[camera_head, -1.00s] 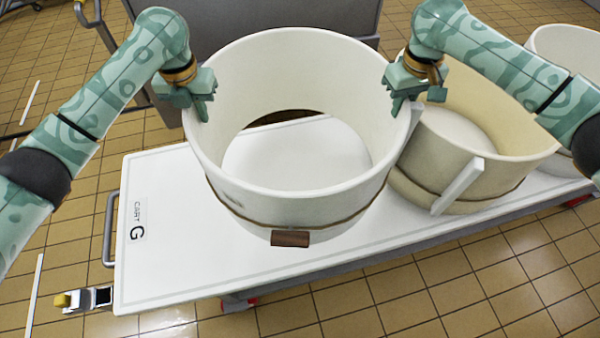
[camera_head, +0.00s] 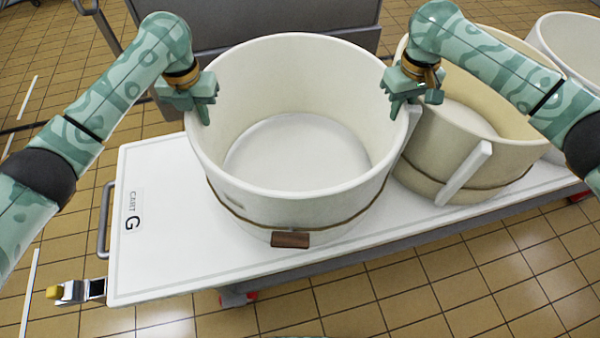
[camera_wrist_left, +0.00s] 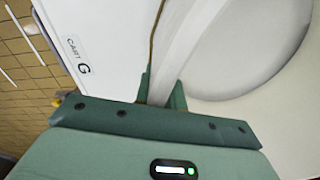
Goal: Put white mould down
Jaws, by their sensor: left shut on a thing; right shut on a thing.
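The white mould (camera_head: 290,210) is a wide round hoop with a cord band around it and a brown wooden block on its front. It is upright over the white top of cart G (camera_head: 150,260), its lower edge at or very near that surface; I cannot tell if it fully touches. My left gripper (camera_head: 205,108) is shut on the left rim. My right gripper (camera_head: 402,103) is shut on the right rim. In the left wrist view the mould's wall (camera_wrist_left: 178,50) runs between my left fingers (camera_wrist_left: 160,92).
A cream mould (camera_head: 430,165) stands on the cart close against the right side, with a pale upright bar (camera_head: 465,172) by it. Another white mould (camera_head: 570,45) is at far right. A grey vat or cabinet (camera_head: 270,30) stands behind. The cart's left end is clear.

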